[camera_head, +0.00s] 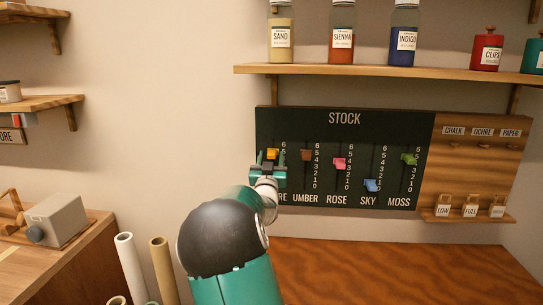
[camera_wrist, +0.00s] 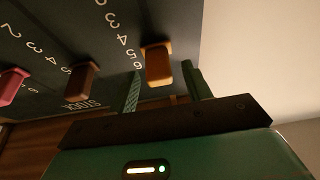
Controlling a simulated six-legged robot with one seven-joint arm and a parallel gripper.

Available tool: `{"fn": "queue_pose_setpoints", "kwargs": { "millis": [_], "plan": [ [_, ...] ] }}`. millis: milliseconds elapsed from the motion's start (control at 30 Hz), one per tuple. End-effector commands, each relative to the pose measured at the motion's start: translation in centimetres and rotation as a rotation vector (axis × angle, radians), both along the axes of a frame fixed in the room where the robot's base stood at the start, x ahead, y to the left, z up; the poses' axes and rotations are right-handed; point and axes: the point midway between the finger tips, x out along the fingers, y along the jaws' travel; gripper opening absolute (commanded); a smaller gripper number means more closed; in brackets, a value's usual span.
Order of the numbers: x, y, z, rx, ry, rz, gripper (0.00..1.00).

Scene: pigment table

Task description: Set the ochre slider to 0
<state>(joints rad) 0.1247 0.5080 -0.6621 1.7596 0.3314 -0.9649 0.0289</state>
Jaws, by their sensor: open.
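The dark STOCK board (camera_head: 345,135) hangs on the wall with several sliders on numbered vertical slots. The ochre slider (camera_head: 272,153) is an orange-yellow knob in the leftmost slot, near the top, by the 5 and 6; its exact mark is hard to read. My gripper (camera_head: 268,167) is in front of that slot and hides its lower part and part of the label. In the wrist view, which sees the board upside down, the ochre slider (camera_wrist: 158,64) shows between the tips of my open gripper (camera_wrist: 163,75). A gap shows on each side of it.
The brown umber slider (camera_head: 306,155) is the nearest neighbour, then the pink rose (camera_head: 339,163), blue sky (camera_head: 371,185) and green moss (camera_head: 409,159) sliders. A shelf (camera_head: 370,71) with jars runs above the board. A wooden tabletop (camera_head: 400,265) lies below.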

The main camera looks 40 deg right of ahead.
Motion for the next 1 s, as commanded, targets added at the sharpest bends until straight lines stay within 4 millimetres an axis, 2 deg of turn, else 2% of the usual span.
{"fn": "queue_pose_setpoints", "kwargs": {
  "millis": [167,467,700,867,1000],
  "plan": [
    [1.0,-1.2,0.6,0.0,0.0,0.001,0.49],
    [1.1,-1.3,0.7,0.0,0.0,0.001,0.49],
    [1.1,-1.3,0.7,0.0,0.0,0.001,0.02],
    [1.1,-1.3,0.6,0.0,0.0,0.001,0.0],
    [1.1,-1.4,-0.9,0.0,0.003,-0.001,0.0]
  ]
}}
